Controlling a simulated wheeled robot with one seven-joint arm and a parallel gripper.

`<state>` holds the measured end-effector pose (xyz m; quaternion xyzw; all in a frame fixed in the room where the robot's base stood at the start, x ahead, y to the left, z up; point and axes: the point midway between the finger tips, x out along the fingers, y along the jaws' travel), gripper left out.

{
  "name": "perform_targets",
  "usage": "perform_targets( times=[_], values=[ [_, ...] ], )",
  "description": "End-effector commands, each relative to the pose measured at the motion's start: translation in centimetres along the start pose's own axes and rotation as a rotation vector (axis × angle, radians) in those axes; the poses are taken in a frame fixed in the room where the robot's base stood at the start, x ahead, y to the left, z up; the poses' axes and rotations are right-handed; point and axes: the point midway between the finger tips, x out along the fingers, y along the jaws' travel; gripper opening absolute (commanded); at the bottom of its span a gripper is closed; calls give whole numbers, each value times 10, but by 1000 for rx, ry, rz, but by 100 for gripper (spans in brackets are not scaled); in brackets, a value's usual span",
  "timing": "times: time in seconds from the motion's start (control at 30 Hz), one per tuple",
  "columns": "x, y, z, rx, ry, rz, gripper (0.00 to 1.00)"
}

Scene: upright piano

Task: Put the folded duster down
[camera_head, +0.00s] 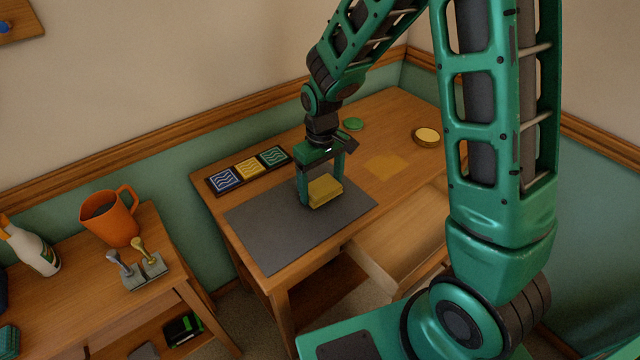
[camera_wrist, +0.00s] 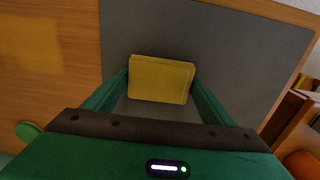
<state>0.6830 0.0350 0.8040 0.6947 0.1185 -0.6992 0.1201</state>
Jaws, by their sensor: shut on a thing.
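The folded duster is a yellow block-like bundle (camera_head: 325,191) at the grey mat, seen at the middle of the head view. It also shows in the wrist view (camera_wrist: 161,79), between the two green fingers. My gripper (camera_head: 322,185) points down over the mat and is shut on the duster. The grey mat (camera_head: 275,235) lies flat on the wooden desk (camera_head: 385,125). The duster is at or just above the mat; I cannot tell whether it touches.
A tray with blue, yellow and green patterned tiles (camera_head: 248,169) lies behind the mat. A green disc (camera_head: 353,124) and a round yellow-topped tin (camera_head: 427,136) are farther back. An open drawer (camera_head: 400,245) juts from the desk. An orange mug (camera_head: 112,218) stands on the left table.

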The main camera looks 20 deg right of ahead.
Motion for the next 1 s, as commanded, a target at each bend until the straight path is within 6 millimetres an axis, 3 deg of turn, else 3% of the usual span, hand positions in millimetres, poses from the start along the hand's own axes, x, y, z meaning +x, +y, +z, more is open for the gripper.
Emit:
perform_targets(
  times=[0.33,0.37,0.4,0.43,0.77,1.0],
  values=[
    [4,0,0,0,1,0,56],
    [3,0,0,0,2,0,85],
    [3,0,0,0,2,0,94],
    [3,0,0,0,2,0,96],
    [0,0,-1,0,2,0,96],
    [-31,0,-2,0,6,0,96]
  ],
)
